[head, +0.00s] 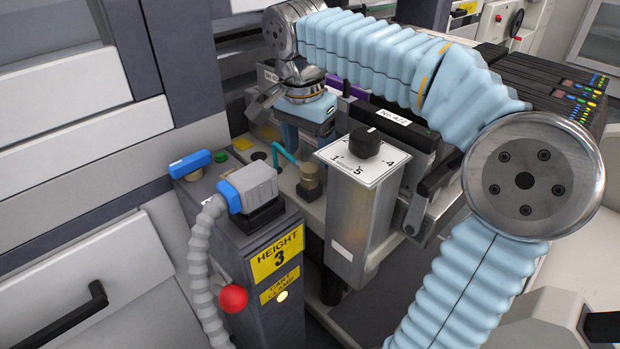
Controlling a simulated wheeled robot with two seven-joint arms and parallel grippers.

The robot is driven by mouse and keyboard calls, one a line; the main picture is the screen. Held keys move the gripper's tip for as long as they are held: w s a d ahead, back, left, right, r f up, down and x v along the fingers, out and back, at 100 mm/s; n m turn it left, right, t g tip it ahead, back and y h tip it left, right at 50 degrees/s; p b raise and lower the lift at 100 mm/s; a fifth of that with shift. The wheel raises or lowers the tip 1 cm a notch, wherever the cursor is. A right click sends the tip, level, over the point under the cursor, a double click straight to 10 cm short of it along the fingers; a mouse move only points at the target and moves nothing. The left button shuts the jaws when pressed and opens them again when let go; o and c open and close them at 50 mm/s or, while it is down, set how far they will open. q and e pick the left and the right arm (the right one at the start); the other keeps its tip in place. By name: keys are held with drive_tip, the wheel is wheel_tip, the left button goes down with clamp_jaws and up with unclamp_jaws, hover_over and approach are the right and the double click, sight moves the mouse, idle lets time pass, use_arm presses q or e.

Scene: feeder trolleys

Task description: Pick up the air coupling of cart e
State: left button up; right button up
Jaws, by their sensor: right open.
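My right gripper (291,142) hangs at the end of the blue-sleeved arm, pointing down over the trolley's dock. It is open, and its fingers are partly hidden by its own body and the knob box. Just below it, a bent teal air hose runs to a brass-coloured coupling (309,183) standing on the dock plate. The gripper looks above and beside this coupling, apart from it; the exact gap cannot be told. No letter marking cart e is readable. My left gripper is not in view.
A knob box (352,205) with a numbered dial stands right of the coupling. In front is a dark post (258,290) marked HEIGHT 3, with a grey plug (252,186) and ribbed cable. A red ball knob (233,298) and a blue handle (190,164) are nearby.

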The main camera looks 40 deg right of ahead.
sight(309, 166)
wheel_tip(309, 166, down, 5)
drive_tip(key=shift+d+r, duration=0.1)
drive_tip(key=shift+c, duration=0.2)
clamp_jaws()
